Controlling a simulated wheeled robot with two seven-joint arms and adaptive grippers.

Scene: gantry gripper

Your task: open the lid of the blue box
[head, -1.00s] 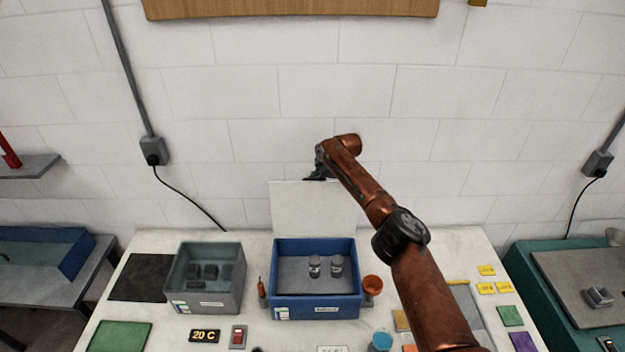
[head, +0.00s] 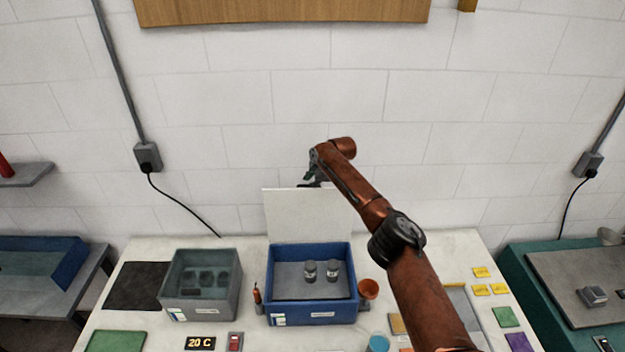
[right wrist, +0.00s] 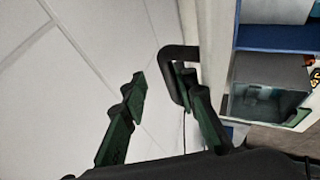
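The blue box (head: 312,318) stands on the white table in the head view, with its inside showing. Its pale lid (head: 307,214) stands raised at the back edge, roughly upright. My right gripper (head: 312,180) is at the lid's top edge, on the wall side. In the right wrist view my right gripper (right wrist: 160,80) has its two fingers apart. A black lid handle (right wrist: 178,52) is by the right finger, which overlaps it; I cannot tell if they touch. The lid (right wrist: 213,50) shows beside the handle. My left gripper is out of view.
Two small jars (head: 310,271) are inside the box. A grey box (head: 201,312) stands to its left, an orange-handled tool (head: 257,293) and an orange funnel-like cup (head: 368,289) beside it. The white wall is close behind the lid.

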